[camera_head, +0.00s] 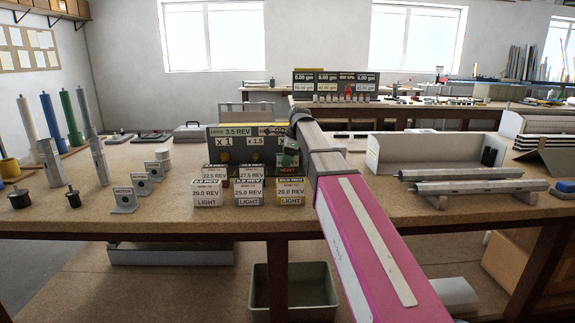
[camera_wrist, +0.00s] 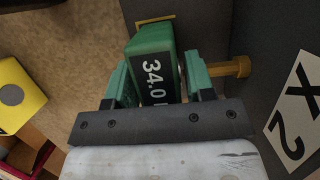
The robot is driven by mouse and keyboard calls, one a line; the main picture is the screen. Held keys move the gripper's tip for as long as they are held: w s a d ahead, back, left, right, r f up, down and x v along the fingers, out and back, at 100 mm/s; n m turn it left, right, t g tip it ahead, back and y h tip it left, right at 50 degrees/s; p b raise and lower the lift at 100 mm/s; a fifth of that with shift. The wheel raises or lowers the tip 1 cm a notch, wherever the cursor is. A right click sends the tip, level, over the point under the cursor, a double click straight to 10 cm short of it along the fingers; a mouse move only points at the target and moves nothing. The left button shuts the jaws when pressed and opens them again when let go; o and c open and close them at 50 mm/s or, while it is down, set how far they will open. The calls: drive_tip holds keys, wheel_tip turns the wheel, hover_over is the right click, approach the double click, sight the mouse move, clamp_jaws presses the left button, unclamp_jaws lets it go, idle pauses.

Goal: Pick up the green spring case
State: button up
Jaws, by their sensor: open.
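The green spring case (camera_wrist: 151,42) shows in the wrist view with a black label reading 34.0. My gripper (camera_wrist: 158,66) is open, with one green finger on each side of the case. The case lies between the fingers; whether they touch it I cannot tell. In the head view, my pink arm reaches to the label panel (camera_head: 224,143), and a small green shape (camera_head: 290,148) shows by its end. I cannot tell there whether it is the case or a finger. The far end of the case is clear of my gripper.
A brass peg (camera_wrist: 238,67) sticks out right beside the right finger. A plate marked X 2 (camera_wrist: 298,108) is further right. White boxes marked LIGHT (camera_head: 207,192) stand in front of the panel on the bench. A yellow object (camera_wrist: 14,95) is at left in the wrist view.

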drive_tip(key=shift+f, duration=0.25)
idle(0.4)
drive_tip(key=c, duration=0.9)
drive_tip(key=shift+r, duration=0.15)
